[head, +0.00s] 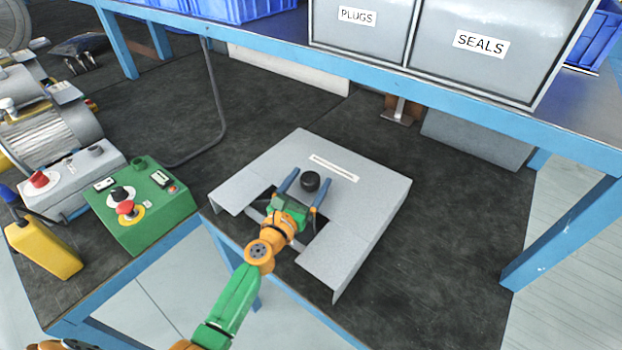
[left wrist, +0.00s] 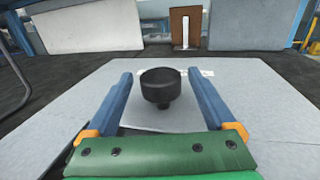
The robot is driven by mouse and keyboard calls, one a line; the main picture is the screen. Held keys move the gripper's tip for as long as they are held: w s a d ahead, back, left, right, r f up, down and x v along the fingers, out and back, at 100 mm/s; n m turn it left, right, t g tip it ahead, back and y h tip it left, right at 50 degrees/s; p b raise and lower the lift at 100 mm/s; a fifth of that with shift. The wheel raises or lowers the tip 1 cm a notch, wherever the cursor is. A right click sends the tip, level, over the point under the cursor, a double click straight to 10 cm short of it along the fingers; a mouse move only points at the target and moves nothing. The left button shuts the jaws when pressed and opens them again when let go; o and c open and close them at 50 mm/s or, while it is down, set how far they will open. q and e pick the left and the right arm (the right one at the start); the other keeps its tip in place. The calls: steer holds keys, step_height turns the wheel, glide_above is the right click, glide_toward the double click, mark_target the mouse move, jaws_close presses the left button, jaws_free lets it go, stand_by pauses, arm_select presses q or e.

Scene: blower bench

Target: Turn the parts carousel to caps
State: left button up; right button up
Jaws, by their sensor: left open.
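The grey panels labelled PLUGS (head: 356,32) and SEALS (head: 476,62) stand side by side on the upper blue shelf; they look like faces of the parts carousel. No caps label is in sight. A black round knob (head: 310,181) stands on a light grey housing (head: 365,200) on the bench; the knob also shows in the left wrist view (left wrist: 160,88). My left gripper (head: 305,190) is open, with its blue fingers on either side of the knob. In the left wrist view, gaps show between the knob and both fingers. My right gripper is out of view.
The blue shelf edge (head: 420,85) overhangs the bench. The dark bench top right of the housing is clear.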

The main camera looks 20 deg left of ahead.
arm_select(q)
steer(key=shift+w+d+f, duration=0.1)
steer(key=shift+w, duration=0.5)
steer(key=shift+s, duration=0.15)
jaws_close()
steer(key=shift+h, duration=0.3)
